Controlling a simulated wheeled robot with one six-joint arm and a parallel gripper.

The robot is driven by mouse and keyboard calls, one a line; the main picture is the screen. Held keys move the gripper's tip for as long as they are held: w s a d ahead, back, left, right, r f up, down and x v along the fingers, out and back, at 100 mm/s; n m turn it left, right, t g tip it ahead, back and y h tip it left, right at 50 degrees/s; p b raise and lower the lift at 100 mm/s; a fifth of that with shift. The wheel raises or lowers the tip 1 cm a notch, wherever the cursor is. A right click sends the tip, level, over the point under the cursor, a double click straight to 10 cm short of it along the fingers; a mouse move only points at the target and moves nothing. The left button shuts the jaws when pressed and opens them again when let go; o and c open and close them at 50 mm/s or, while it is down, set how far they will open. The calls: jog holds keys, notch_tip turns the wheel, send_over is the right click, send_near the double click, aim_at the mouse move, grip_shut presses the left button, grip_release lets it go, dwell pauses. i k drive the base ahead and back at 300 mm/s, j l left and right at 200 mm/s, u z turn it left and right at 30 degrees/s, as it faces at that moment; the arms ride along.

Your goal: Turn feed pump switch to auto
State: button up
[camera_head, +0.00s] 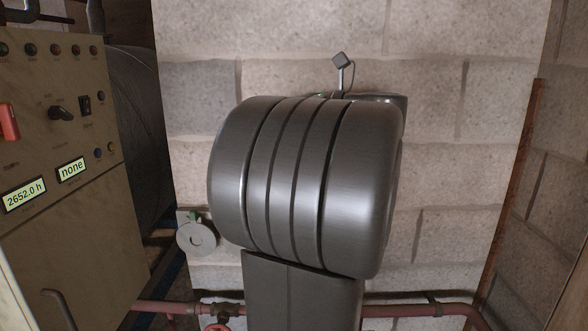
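A beige control panel (75,215) stands at the left edge of the view, seen at an angle. It carries a black rotary switch (62,113) and a dark rocker-type switch (85,105) beside it. The printed labels are too small to read, so I cannot tell which one is the feed pump switch or its setting. A red handle (8,122) is at the left edge. My gripper is not in view.
A row of small round lamps or buttons (55,50) runs along the panel's top. A dark tank (140,120) stands behind the panel. Reddish pipes (420,310) run low along the block wall (450,200). A large grey part of my own body hides the middle.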

aim_at(58, 112)
jog(key=z, duration=0.55)
jog(key=k+j, duration=0.1)
jog(key=j, duration=0.3)
jog(key=k+j, duration=0.1)
jog(key=j, duration=0.25)
jog(key=k+j, duration=0.1)
jog(key=j, duration=0.3)
jog(key=k+j, duration=0.1)
jog(key=j, duration=0.3)
jog(key=k+j, duration=0.1)
jog(key=j, duration=0.3)
jog(key=i+l, duration=0.2)
jog(key=k+j+u, duration=0.1)
jog(key=k, duration=0.1)
